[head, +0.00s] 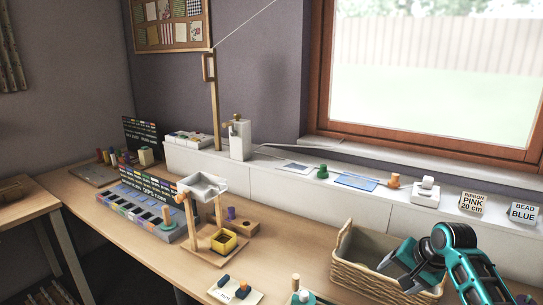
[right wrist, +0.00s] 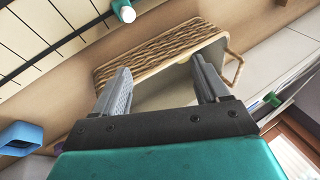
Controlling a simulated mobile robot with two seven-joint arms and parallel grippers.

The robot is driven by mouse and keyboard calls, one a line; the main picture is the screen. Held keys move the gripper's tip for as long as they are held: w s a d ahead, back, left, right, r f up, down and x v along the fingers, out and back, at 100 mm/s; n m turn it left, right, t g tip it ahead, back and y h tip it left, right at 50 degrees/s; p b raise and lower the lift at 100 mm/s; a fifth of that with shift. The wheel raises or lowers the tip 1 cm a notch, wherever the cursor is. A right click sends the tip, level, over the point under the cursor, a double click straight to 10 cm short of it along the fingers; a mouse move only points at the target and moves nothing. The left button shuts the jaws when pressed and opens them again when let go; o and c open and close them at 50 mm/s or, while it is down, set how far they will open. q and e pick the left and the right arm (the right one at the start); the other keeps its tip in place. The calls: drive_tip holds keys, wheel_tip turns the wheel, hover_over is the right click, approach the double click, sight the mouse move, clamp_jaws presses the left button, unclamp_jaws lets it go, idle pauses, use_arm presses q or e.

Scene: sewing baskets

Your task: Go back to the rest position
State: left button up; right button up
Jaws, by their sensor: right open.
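My right gripper (head: 398,270) is over the right part of the wicker basket (head: 352,270) in the head view. In the right wrist view, the two grey fingers of my right gripper (right wrist: 160,66) are spread apart with nothing between them. The fingers and arm hide part of the basket. My left gripper is not in view.
A teal item with a pale top (head: 301,296) stands left of the basket, near a white card (head: 235,290) with dark pieces. A wooden stand with a grey tray (head: 203,186) and a compartment organizer (head: 150,212) are further left. A white ledge (head: 300,183) runs behind the table.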

drive_tip(key=w+d+r+n+t+h, duration=0.2)
drive_tip(key=w+r+n+t, duration=0.35)
drive_tip(key=r, duration=0.25)
drive_tip(key=w+d+r+n+t+h, duration=0.2)
drive_tip(key=w+d+r+n+t, duration=0.1)
drive_tip(key=w+r+n+t, duration=0.35)
drive_tip(key=s+a+f+g+y, duration=0.1)
drive_tip(key=s+a+f, duration=0.3)
drive_tip(key=s+f, duration=0.4)
drive_tip(key=s+a+f+g+y, duration=0.1)
drive_tip(key=s+a+f+g, duration=0.1)
drive_tip(key=s+a+f, duration=0.3)
drive_tip(key=s+a+f+g+y, duration=0.1)
drive_tip(key=s+a+f, duration=0.3)
drive_tip(key=s+f, duration=0.7)
drive_tip(key=shift+s+a+f+y, duration=0.1)
drive_tip(key=shift+s+a+y, duration=0.1)
drive_tip(key=shift+s, duration=0.6)
drive_tip(key=shift+s+a+f+y, duration=0.1)
drive_tip(key=shift+s+a, duration=0.05)
drive_tip(key=shift+s, duration=0.6)
drive_tip(key=s+a+f+m+g, duration=0.1)
drive_tip(key=s+a+f+g, duration=0.1)
drive_tip(key=s, duration=1)
drive_tip(key=shift+a+f, duration=0.55)
drive_tip(key=shift+a, duration=0.2)
